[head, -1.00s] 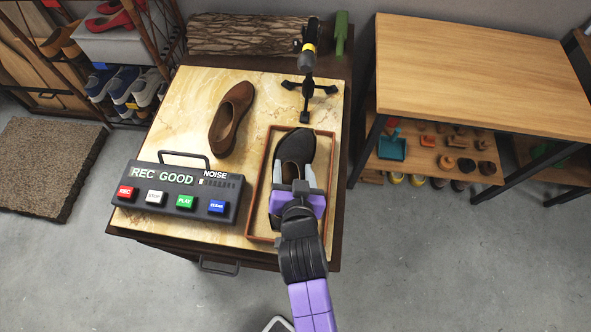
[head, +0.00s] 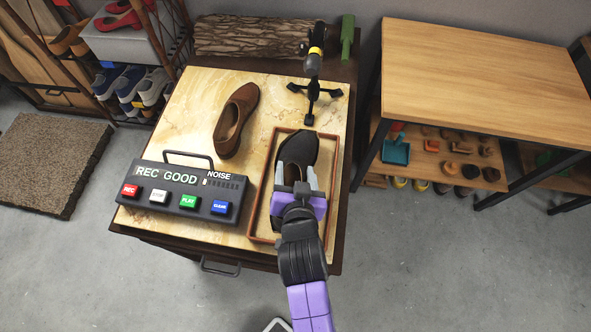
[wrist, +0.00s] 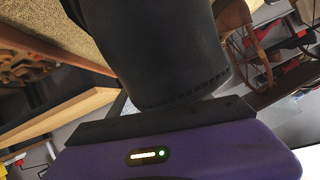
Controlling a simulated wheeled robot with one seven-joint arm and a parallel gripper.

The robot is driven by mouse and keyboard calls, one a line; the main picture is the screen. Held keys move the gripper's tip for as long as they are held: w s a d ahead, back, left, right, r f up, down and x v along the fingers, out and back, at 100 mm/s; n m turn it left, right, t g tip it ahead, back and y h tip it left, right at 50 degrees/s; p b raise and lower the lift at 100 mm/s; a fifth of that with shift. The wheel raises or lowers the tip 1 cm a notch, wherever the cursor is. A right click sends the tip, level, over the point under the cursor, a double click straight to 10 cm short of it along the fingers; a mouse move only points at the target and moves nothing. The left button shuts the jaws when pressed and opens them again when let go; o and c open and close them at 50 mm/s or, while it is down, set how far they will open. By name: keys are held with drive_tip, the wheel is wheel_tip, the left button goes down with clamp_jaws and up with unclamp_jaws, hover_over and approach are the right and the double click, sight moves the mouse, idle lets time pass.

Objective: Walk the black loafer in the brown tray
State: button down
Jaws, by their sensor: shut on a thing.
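The black loafer (head: 297,150) is in the brown tray (head: 333,185), toe toward the back. My gripper (head: 297,178) reaches in from the front and is shut on the loafer, one finger on each side of its opening. The wrist view shows the loafer's dark upper (wrist: 170,50) close up between the fingers. My gripper hides much of the loafer's heel half. I cannot tell whether its sole touches the tray bottom.
A recorder box (head: 185,190) reading "REC GOOD" and "NOISE" stands left of the tray. A brown shoe (head: 236,122) lies behind it. A microphone on a tripod (head: 314,85) stands just behind the tray. A wooden table (head: 470,80) is at right.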

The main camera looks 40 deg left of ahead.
sight(295, 179)
wheel_tip(295, 179, down, 4)
drive_tip(key=b, duration=0.2)
drive_tip(key=shift+f+b, duration=0.2)
drive_tip(key=shift+b, duration=0.2)
drive_tip(key=shift+w+d+r+p, duration=0.1)
drive_tip(key=shift+d+r+p, duration=0.05)
drive_tip(key=shift+r+p, duration=0.45)
drive_tip(key=shift+w+d+r+p, duration=0.1)
drive_tip(key=shift+r+p, duration=0.45)
drive_tip(key=shift+p, duration=0.05)
drive_tip(key=r+p, duration=0.1)
drive_tip(key=d+r+p, duration=0.1)
drive_tip(key=w+r+p, duration=0.1)
drive_tip(key=p, duration=0.1)
drive_tip(key=shift+d+r, duration=0.25)
drive_tip(key=shift+r, duration=0.1)
drive_tip(key=shift+f, duration=0.1)
